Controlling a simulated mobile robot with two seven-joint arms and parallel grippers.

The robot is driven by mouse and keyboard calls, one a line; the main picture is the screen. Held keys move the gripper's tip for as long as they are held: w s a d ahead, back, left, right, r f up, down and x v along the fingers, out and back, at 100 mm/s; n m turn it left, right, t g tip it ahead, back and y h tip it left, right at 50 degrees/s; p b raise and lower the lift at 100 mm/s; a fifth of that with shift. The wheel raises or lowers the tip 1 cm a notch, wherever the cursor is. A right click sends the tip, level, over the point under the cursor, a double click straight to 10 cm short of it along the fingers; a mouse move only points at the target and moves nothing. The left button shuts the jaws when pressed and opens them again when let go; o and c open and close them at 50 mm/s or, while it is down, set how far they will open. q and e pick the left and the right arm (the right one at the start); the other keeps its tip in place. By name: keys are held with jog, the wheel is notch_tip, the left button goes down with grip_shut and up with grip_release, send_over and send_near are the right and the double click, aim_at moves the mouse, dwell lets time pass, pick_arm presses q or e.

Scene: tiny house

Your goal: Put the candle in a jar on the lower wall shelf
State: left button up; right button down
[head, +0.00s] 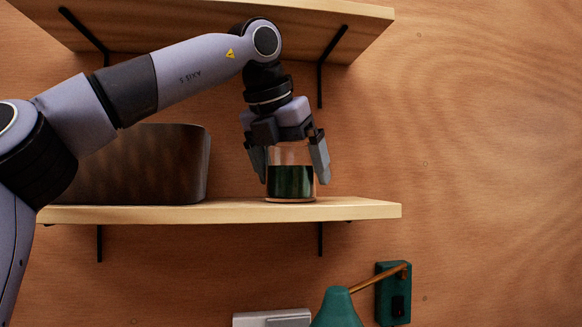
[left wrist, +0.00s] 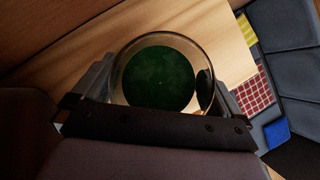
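The candle in a jar (head: 291,183) is a clear glass with dark green wax. It stands upright on the lower wall shelf (head: 360,209), towards its right part. My left gripper (head: 293,170) points down over the jar with one finger on each side. The fingers look spread, with a small gap at the right finger; contact on the left cannot be told. In the left wrist view the candle (left wrist: 160,78) shows from above, its round rim between the fingers. My right gripper is not in view.
A dark basket (head: 150,165) stands on the shelf to the left, behind my arm. An upper shelf (head: 350,22) on black brackets is above my wrist. A green wall lamp (head: 393,293) is below. The shelf's right end is bare.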

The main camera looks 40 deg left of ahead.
aim_at(284, 148)
pick_arm(q)
jog(key=shift+r, duration=0.25)
jog(key=v, duration=0.3)
jog(key=shift+s+f, duration=0.1)
jog(key=shift+s, duration=0.15)
jog(key=s+d+b, duration=0.2)
jog(key=s+b, duration=0.1)
jog(key=s, duration=0.8)
jog(key=shift+s+d, duration=0.15)
jog(key=shift+d, duration=0.1)
